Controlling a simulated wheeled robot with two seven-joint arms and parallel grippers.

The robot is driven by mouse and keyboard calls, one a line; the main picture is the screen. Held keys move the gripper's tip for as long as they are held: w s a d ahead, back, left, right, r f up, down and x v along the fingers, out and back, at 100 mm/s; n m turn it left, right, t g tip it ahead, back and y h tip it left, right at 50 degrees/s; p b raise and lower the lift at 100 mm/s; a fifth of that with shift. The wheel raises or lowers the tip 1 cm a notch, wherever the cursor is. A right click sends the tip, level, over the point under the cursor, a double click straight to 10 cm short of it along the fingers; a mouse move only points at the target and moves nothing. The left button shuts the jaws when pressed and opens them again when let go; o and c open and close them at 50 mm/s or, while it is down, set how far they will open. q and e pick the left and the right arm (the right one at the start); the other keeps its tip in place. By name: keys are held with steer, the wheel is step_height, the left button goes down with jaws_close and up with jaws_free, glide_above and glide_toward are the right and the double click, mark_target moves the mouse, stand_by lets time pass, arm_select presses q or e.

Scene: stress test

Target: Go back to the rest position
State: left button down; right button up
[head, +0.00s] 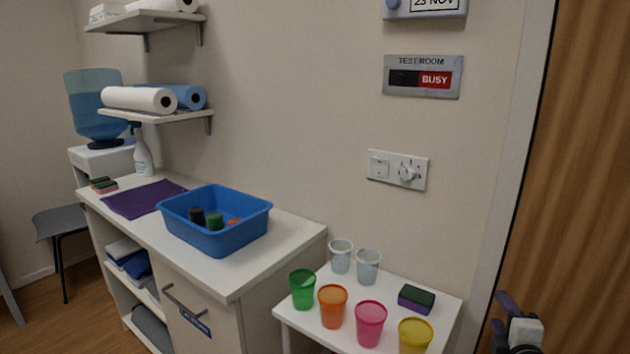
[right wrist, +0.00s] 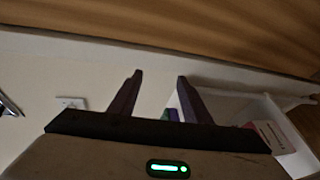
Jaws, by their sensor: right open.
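My right gripper (head: 501,312) is at the lower right edge of the head view, beside the white side table (head: 448,312) and in front of the wooden door. In the right wrist view its two dark fingers (right wrist: 159,78) stand apart with nothing between them. My left gripper is not in view.
On the side table stand green (head: 302,289), orange (head: 332,306), pink (head: 370,323) and yellow (head: 415,336) cups, two clear cups (head: 368,266) and a sponge (head: 416,299). A blue tub (head: 232,238) sits on the counter (head: 285,243). The wooden door (head: 575,200) is at right.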

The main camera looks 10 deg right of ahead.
steer(key=s+a+f+m+g+y, duration=0.1)
steer(key=s+a+f+g+y, duration=0.15)
steer(key=s+a+f, duration=0.4)
steer(key=s+a+f+m+g+y, duration=0.1)
steer(key=s+a+f+g+y, duration=0.15)
steer(key=s+f, duration=0.6)
steer(key=s+a+f+m+g+y, duration=0.1)
steer(key=s+a+f+y, duration=0.2)
steer(key=s+a+f, duration=0.35)
steer(key=s+a+f+m+y, duration=0.1)
steer(key=a+m, duration=0.3)
steer(key=a, duration=0.5)
steer(key=s+a+f+m+t+y, duration=0.1)
steer(key=a+f+m, duration=0.1)
steer(key=a, duration=0.8)
steer(key=shift+f+m, duration=0.15)
steer(key=shift+m, duration=0.75)
